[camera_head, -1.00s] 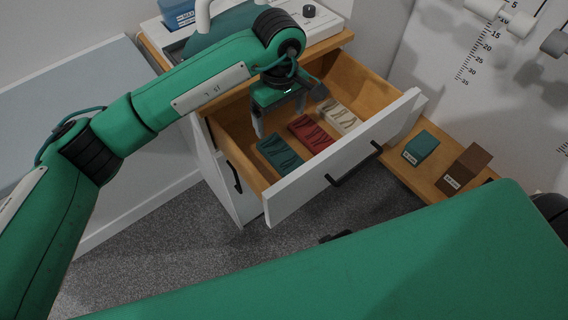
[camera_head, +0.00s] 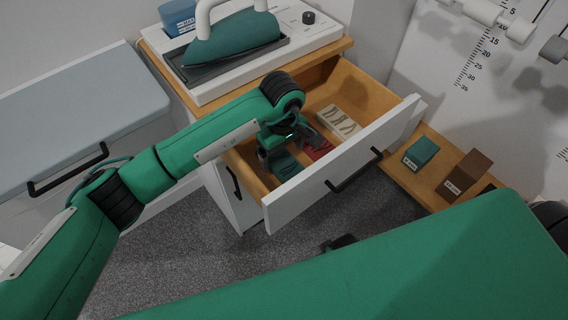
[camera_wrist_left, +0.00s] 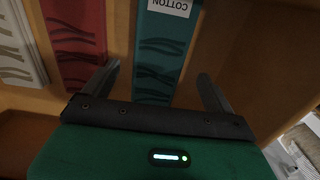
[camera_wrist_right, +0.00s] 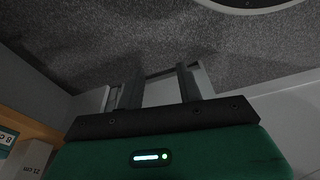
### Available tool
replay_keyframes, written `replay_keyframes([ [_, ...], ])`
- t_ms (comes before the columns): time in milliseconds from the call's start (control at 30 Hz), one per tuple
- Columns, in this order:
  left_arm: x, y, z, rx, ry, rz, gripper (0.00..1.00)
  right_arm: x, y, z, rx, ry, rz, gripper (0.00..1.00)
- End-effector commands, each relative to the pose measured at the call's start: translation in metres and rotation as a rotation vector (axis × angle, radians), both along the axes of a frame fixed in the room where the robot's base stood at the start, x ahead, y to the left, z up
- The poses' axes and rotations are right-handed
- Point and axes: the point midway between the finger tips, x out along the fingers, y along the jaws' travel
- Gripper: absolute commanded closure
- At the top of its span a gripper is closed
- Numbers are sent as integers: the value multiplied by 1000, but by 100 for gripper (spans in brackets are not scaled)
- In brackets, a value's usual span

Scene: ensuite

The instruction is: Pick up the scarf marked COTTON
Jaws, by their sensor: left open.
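The teal scarf marked COTTON (camera_wrist_left: 166,45) lies in the open drawer; its white label shows upside down at the top of the left wrist view. In the head view the scarf (camera_head: 286,166) is partly hidden by my left gripper (camera_head: 283,160). My left gripper (camera_wrist_left: 158,85) is open and empty, low in the drawer, with one finger on each side of the scarf in its wrist view. I cannot tell whether the fingers touch it. My right gripper (camera_wrist_right: 159,85) has its fingers apart with nothing between them, above the grey floor.
A red scarf (camera_head: 318,148) and a cream scarf (camera_head: 338,121) lie beside it in the drawer. The drawer's white front (camera_head: 330,175) and wooden walls stand close around my left gripper. An iron (camera_head: 235,42) stands on the cabinet. Teal (camera_head: 421,152) and brown (camera_head: 467,175) boxes stand at right.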

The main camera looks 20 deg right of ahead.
Motion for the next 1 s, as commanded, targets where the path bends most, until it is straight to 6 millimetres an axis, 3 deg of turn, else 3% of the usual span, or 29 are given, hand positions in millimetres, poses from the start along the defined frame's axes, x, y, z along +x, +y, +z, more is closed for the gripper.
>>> replay_keyframes([
  [233,-3,-3,-31,1,4,0,11,-2,-1,-9,-2,8,0,64],
  [533,-2,-3,-37,0,0,0,11,0,-1,-10,-2,7,1,64],
  [567,-2,-3,-37,0,0,0,13,0,0,-10,-2,7,1,64],
  [800,-2,-3,-36,0,0,0,60,0,0,-8,-1,5,1,64],
  [1000,-2,-3,-36,0,0,0,61,-1,0,-8,-1,6,1,64],
])
